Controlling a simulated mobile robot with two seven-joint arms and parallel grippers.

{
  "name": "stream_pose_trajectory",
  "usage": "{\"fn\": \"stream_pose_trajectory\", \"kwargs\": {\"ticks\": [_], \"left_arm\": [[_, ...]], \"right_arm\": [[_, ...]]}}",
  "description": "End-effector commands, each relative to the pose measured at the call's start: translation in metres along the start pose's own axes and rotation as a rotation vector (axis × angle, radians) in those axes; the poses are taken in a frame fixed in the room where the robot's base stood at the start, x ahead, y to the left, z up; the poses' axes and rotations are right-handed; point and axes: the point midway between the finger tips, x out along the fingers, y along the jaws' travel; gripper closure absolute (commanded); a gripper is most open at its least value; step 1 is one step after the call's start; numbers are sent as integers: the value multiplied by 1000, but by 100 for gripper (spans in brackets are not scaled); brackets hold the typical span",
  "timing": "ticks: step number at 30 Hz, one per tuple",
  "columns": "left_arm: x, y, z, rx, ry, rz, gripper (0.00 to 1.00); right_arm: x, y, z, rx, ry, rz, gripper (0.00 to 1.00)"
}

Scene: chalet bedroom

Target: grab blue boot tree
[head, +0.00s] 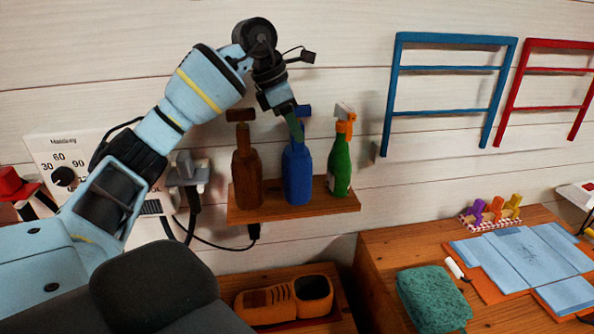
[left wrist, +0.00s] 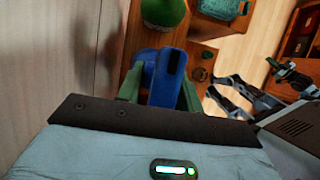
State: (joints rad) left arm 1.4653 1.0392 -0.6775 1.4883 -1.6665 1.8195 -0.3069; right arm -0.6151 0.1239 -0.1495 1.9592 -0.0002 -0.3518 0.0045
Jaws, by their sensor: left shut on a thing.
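The blue boot tree (head: 297,172) stands upright on a small wooden wall shelf (head: 290,209), between a brown one of like shape and a green bottle. It has a bottle-like body, a narrow neck and a crosspiece on top. My left gripper (head: 296,124) comes down from above and is shut on its upper part, with green fingers at the neck. In the left wrist view the blue boot tree (left wrist: 161,76) lies between the two green fingers. The fingers hide part of the neck.
The brown boot tree (head: 247,172) is close on the left, and the green bottle (head: 340,165) with an orange top close on the right. A brown shoe (head: 285,300) lies below. A wooden table (head: 390,247) with a green sponge (head: 432,298) stands at lower right.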

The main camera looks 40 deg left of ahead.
Motion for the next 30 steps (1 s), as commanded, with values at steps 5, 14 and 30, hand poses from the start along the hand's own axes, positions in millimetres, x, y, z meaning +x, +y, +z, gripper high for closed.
{"fn": "stream_pose_trajectory", "kwargs": {"ticks": [5, 14, 30], "left_arm": [[-1, 0, 0, 1, -2, 1, 100], [-4, 0, 2, 1, -3, 1, 100], [-34, -5, 14, 3, -1, 0, 100]], "right_arm": [[0, 0, -1, 0, 2, 0, 100], [0, 0, -2, 0, 5, 0, 100], [0, -1, 5, 4, -10, -2, 100]]}}
